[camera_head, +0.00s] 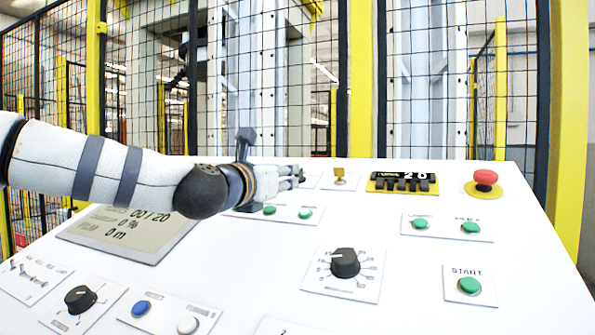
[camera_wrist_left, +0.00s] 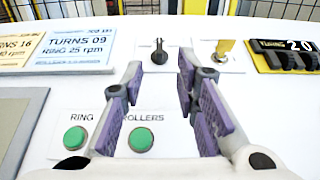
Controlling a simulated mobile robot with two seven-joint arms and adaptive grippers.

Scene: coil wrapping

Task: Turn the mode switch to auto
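A small black switch (camera_wrist_left: 159,52) with an upright handle sits on a white plate in the left wrist view; its label is too small to read, so I cannot confirm that it is the mode switch. My left gripper (camera_head: 300,176) reaches over the panel from the left. In the left wrist view the gripper (camera_wrist_left: 158,65) is open, its purple-padded fingers apart, with the switch showing just beyond and between the fingertips. Nothing is between the pads. My right gripper is not in view.
A yellow key switch (camera_head: 340,178) is right of the fingertips, then a black counter (camera_head: 402,182) and a red emergency button (camera_head: 485,178). Green buttons (camera_wrist_left: 141,138) lie below the gripper. A large black dial (camera_head: 345,262) sits nearer. A mesh fence (camera_head: 290,90) stands behind.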

